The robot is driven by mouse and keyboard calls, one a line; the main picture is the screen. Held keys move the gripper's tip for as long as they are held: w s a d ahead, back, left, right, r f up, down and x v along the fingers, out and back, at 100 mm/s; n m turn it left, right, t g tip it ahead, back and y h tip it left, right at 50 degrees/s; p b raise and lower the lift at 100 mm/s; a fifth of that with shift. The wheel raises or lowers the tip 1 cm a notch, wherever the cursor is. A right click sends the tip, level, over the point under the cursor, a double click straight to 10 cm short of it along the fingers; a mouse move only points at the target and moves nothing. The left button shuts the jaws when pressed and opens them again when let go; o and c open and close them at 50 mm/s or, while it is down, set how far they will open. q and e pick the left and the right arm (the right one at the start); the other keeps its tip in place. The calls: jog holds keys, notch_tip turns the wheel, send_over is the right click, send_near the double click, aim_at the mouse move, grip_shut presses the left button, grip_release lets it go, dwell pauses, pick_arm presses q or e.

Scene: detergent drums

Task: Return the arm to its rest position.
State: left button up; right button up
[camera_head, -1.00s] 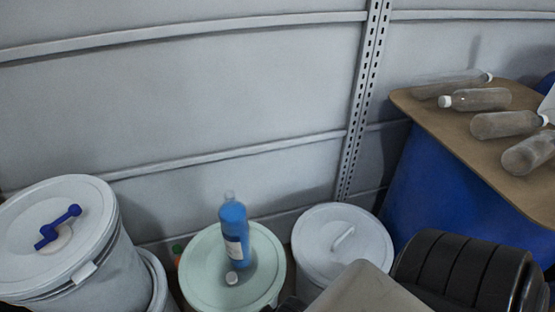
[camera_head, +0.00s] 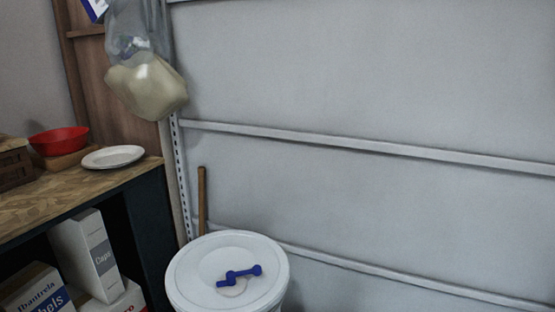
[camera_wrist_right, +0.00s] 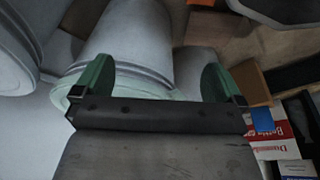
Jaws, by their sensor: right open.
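My right gripper (camera_wrist_right: 156,85) shows in the right wrist view with its two green fingers wide apart. It is open and nothing sits between the fingers. Whitish drums (camera_wrist_right: 130,40) lie beyond and to the left of it in that view. Neither gripper shows in the head view.
A wooden-topped shelf unit (camera_head: 80,198) stands at the left with a red bowl (camera_head: 59,140), a white plate (camera_head: 113,157) and boxes (camera_head: 85,255) below. A filled bag (camera_head: 148,88) hangs above. Cartons (camera_wrist_right: 275,130) show at the right of the wrist view.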

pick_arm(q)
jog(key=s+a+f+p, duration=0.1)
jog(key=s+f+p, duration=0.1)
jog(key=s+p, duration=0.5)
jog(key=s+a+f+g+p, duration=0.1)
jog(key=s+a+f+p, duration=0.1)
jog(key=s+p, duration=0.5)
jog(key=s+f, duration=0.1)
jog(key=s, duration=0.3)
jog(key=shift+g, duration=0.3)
pick_arm(e)
jog(key=s+d+f, duration=0.1)
jog(key=s+f, duration=0.1)
jog(key=s, duration=0.7)
jog(key=s+d+f+g, duration=0.1)
jog(key=s+d+f, duration=0.1)
jog(key=s, duration=0.7)
jog(key=shift+f+g, duration=0.3)
jog(key=shift+f, duration=0.35)
